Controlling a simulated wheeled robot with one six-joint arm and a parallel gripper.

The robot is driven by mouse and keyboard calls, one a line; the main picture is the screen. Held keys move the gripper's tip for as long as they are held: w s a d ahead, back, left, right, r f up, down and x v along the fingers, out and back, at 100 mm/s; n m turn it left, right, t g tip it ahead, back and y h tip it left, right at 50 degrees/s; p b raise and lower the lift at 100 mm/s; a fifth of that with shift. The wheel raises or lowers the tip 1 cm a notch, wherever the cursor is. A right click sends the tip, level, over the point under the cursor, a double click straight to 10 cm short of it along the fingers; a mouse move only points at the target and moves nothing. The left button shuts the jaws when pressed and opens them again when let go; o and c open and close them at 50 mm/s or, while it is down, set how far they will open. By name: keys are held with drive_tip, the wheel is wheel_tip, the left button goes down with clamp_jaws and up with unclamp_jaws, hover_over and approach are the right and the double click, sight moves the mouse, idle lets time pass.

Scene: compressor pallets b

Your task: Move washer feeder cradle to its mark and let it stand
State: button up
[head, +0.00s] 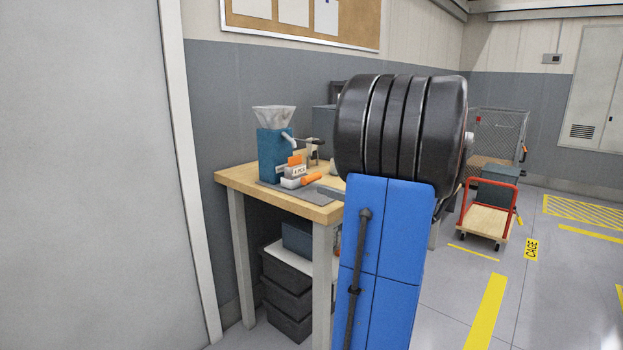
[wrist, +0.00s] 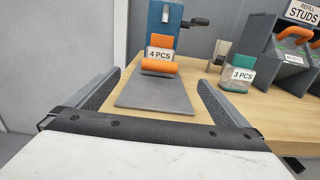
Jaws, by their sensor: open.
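No label in view names the washer feeder cradle. A small white and orange cradle-like holder (wrist: 159,67) labelled "4 PCS" has an orange roller-shaped grip and is probably it. It sits at the far end of a grey plate (wrist: 152,95) on the wooden bench, in front of a blue machine (wrist: 157,28). In the head view the holder (head: 292,172) stands by the blue machine (head: 272,155) with its clear funnel. My gripper (wrist: 158,92) is open and empty; its fingers flank the grey plate, and the holder lies ahead between them. I cannot make out a mark.
A greenish holder labelled "3 PCS" (wrist: 238,76) stands to the right, near a dark bin marked "REFILL STUDS" (wrist: 286,48). The wooden bench (head: 240,179) has dark boxes (head: 284,298) below. A red-railed trolley (head: 483,222) stands on the floor at right. My arm hides the bench's right part.

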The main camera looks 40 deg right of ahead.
sight(314, 178)
drive_tip(key=w, duration=0.7)
drive_tip(key=w+a, duration=0.1)
drive_tip(key=w, duration=0.3)
drive_tip(key=shift+w, duration=0.35)
drive_tip(key=c, duration=1.4)
drive_tip(key=shift+s+d, duration=0.15)
drive_tip(key=shift+s, duration=1.55)
drive_tip(key=shift+s+d, duration=0.15)
drive_tip(key=shift+s, duration=1.5)
drive_tip(key=shift+s+d, duration=0.15)
drive_tip(key=shift+s, duration=1.55)
drive_tip(key=shift+c, duration=0.2)
drive_tip(key=o, duration=1.4)
drive_tip(key=shift+s, duration=0.1)
drive_tip(key=shift+o, duration=0.2)
drive_tip(key=shift+s, duration=0.15)
